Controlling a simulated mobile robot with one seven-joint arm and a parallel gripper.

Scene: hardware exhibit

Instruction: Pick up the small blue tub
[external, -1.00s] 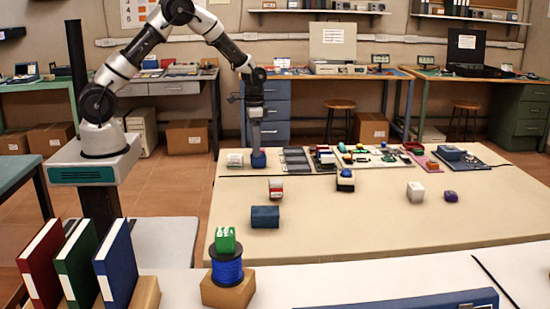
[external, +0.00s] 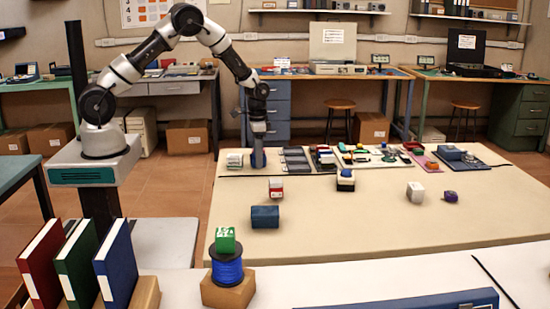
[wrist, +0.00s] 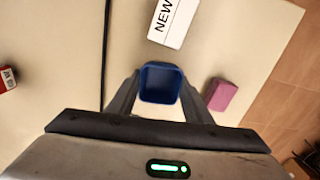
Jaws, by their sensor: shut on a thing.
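The small blue tub (wrist: 160,82) sits between the two fingers of my gripper (wrist: 159,92) in the wrist view, with its open top facing the camera. The fingers press on its left and right sides. In the external view the tub (external: 258,160) is at the far left of the beige table, partly hidden by my gripper (external: 258,156), which points straight down around it. The tub appears still at table level; I cannot tell whether it touches the top.
A white block marked NEW (wrist: 174,20) and a pink block (wrist: 220,94) lie close to the tub. A grey panel (external: 296,161) and trays of small parts stand to the right. A dark blue box (external: 265,217) is nearer the camera. The table's front middle is clear.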

